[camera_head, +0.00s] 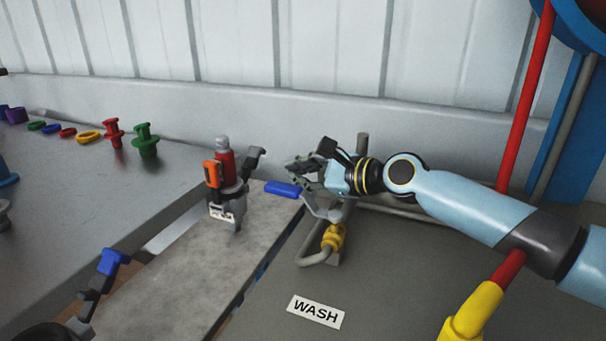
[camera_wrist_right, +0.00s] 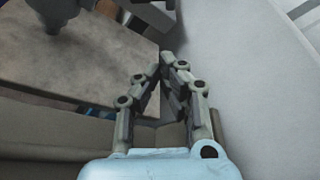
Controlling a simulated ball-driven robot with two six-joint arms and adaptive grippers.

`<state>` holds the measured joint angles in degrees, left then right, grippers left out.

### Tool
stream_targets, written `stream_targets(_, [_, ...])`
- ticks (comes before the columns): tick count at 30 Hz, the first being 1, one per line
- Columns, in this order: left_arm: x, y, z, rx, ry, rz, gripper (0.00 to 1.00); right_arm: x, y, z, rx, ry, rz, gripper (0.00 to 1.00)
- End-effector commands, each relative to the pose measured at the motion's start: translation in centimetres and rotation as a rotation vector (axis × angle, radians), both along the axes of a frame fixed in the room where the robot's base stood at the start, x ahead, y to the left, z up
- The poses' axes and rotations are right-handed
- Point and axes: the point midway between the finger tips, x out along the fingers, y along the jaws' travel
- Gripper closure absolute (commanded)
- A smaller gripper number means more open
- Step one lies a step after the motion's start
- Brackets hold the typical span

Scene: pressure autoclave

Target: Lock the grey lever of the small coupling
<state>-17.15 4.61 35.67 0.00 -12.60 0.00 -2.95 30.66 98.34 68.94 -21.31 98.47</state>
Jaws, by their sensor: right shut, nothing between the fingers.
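The small coupling (camera_head: 228,187) stands upright on a grey board, with a red body, a grey knob on top and a pale label low on its front. Its dark grey lever (camera_head: 255,156) sticks up and out on the right side. An orange lever (camera_head: 212,173) stands upright on the left side. My right gripper (camera_head: 292,172) is to the right of the coupling, apart from the grey lever, shut and empty. In the right wrist view its fingertips (camera_wrist_right: 168,65) meet, and part of the coupling (camera_wrist_right: 55,10) shows at the top left. My left gripper is not in view.
A blue bar (camera_head: 283,188) lies near the board's edge. A yellow fitting with a grey hose (camera_head: 333,237) is below my right gripper, near the WASH label (camera_head: 315,312). A blue-tipped dark lever (camera_head: 112,261) rises at lower left. Coloured rings and plugs (camera_head: 146,140) stand on the left table.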

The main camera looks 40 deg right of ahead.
Motion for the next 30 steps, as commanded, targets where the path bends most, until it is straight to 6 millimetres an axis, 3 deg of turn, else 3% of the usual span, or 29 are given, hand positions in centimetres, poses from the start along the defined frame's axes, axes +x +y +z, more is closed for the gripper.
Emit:
stream_targets(9, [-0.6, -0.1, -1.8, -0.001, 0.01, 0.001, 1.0, 6.0, 2.2, -1.6, 0.002, 0.0, 0.002, 1.0])
stream_targets(15, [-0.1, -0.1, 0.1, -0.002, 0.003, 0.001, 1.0, 4.7, 3.6, 1.1, -0.001, 0.0, 0.002, 1.0])
stream_targets(30, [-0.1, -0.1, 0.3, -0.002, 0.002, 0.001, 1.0, 4.4, 4.1, 1.4, -0.001, 0.002, 0.001, 1.0])
